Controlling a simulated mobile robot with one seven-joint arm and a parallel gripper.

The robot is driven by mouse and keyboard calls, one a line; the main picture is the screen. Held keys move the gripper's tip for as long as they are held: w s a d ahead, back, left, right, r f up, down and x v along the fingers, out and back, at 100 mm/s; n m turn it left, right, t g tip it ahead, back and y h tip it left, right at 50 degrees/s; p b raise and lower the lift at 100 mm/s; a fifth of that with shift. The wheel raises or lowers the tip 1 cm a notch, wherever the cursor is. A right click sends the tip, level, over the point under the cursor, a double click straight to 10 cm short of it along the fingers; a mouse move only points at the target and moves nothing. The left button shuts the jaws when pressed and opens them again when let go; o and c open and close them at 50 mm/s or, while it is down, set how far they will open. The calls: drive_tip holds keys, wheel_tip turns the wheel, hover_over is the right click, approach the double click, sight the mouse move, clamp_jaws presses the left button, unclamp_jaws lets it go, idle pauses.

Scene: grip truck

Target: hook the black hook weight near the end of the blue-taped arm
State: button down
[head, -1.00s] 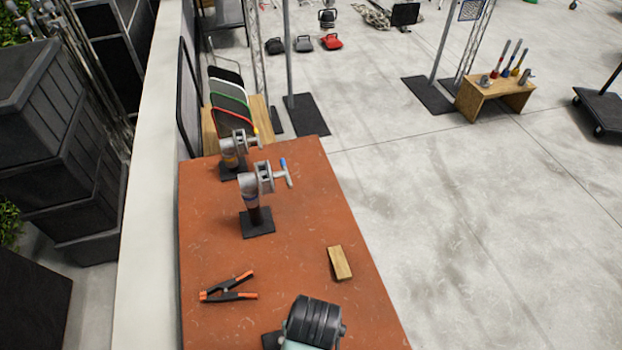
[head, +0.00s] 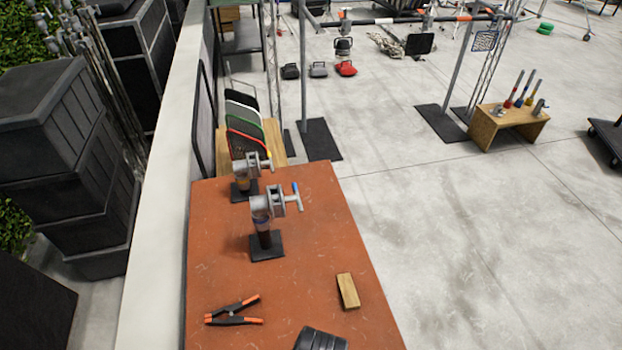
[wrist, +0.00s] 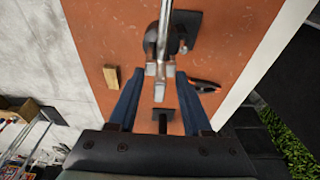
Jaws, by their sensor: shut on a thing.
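In the wrist view my gripper (wrist: 158,84) has its blue fingers on either side of a grey metal piece (wrist: 160,70) and is shut on it. A shiny rod (wrist: 165,22) runs from this piece to the top edge. A dark rounded body shows behind the rod; I cannot tell whether it is the black hook weight or whether it joins the held piece. In the head view a black ribbed thing (head: 320,339) shows at the bottom edge, mostly cut off; I cannot tell what it is.
The orange-red table (head: 222,270) carries two grey clamp heads on stands, the nearer (head: 266,205) with a blue-tipped handle. An orange-tipped spring clamp (head: 234,312) and a wooden block (head: 348,291) lie nearer. A low wall (head: 160,190) runs along the left.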

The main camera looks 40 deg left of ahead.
drive_tip(key=shift+f, duration=0.25)
drive_tip(key=shift+f+b, duration=0.3)
drive_tip(key=shift+f, duration=0.2)
drive_tip(key=shift+c, duration=1.3)
unclamp_jaws()
wheel_tip(320, 180, up, 13)
drive_tip(key=s+d, duration=0.1)
drive_tip(key=d, duration=0.1)
drive_tip(key=shift+s+p, duration=0.35)
drive_tip(key=shift+p, duration=0.05)
